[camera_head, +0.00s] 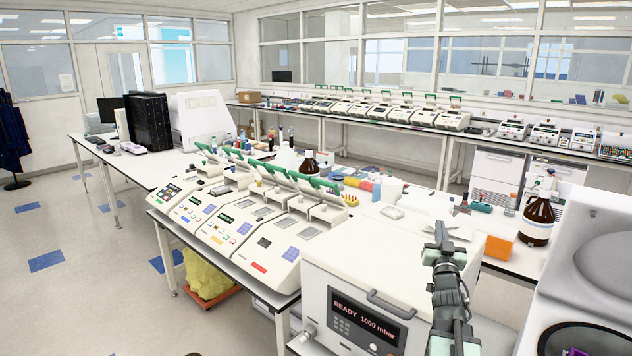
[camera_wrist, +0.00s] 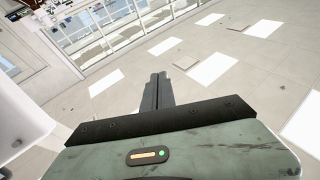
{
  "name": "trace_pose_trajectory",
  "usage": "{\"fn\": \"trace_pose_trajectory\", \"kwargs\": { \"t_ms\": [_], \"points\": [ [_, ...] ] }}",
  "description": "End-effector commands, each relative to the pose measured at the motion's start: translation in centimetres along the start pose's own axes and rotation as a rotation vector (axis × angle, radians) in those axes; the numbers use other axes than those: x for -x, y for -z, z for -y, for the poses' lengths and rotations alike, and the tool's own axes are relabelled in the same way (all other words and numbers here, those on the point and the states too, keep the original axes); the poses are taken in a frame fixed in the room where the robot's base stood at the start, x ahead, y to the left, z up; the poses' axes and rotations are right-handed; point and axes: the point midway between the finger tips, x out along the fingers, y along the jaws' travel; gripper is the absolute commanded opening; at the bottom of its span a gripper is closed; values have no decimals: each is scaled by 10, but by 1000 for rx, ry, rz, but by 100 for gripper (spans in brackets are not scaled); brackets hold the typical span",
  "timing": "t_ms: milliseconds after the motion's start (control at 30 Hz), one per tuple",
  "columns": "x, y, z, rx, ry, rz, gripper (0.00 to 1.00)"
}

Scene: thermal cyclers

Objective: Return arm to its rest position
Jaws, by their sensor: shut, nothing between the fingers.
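My arm rises from the lower right of the head view, in front of a white boxy instrument whose display reads READY 1000 mbar. My gripper (camera_head: 441,232) is at the top of the arm, apart from the bench tops as far as I can tell. In the wrist view my gripper (camera_wrist: 161,76) shows its two dark fingers together, with nothing between them. Behind the fingers, the wrist view shows ceiling panels and windows, so the wrist camera looks upward.
The white instrument (camera_head: 330,280) stands close to my arm. Thermal cyclers (camera_head: 250,225) with green-edged lids line the bench to the left. A brown bottle (camera_head: 537,220) and an orange box (camera_head: 499,247) stand at right. A large white machine (camera_head: 590,270) fills the right edge. Open floor lies at left.

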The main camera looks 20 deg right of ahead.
Motion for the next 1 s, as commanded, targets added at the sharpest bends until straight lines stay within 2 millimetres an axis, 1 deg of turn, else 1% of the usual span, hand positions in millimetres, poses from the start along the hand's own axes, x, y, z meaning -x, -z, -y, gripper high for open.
{"fn": "trace_pose_trajectory", "kwargs": {
  "t_ms": [33,67,100,167,200,267,300,367,400,467,500,567,600,667,700,800,900,1000],
  "points": [
    [0,-18,47,-25,41,51,0],
    [1,-28,72,-38,59,87,0],
    [4,-42,104,-53,82,139,0],
    [13,-65,152,-66,116,228,0],
    [22,-81,182,-72,138,293,0],
    [40,-105,226,-71,171,399,0],
    [54,-121,253,-66,193,474,0],
    [82,-145,292,-48,226,596,0],
    [104,-161,315,-31,250,684,0],
    [141,-184,345,5,284,823,0],
    [169,-199,360,37,307,923,0],
    [215,-218,375,94,339,1088,0],
    [247,-229,378,137,357,1207,0],
    [290,-240,366,200,368,1384,0],
    [314,-243,354,235,372,1491,0],
    [362,-241,335,310,400,1699,0],
    [389,-234,323,364,424,1821,0],
    [400,-231,318,394,439,1865,0]
  ]
}}
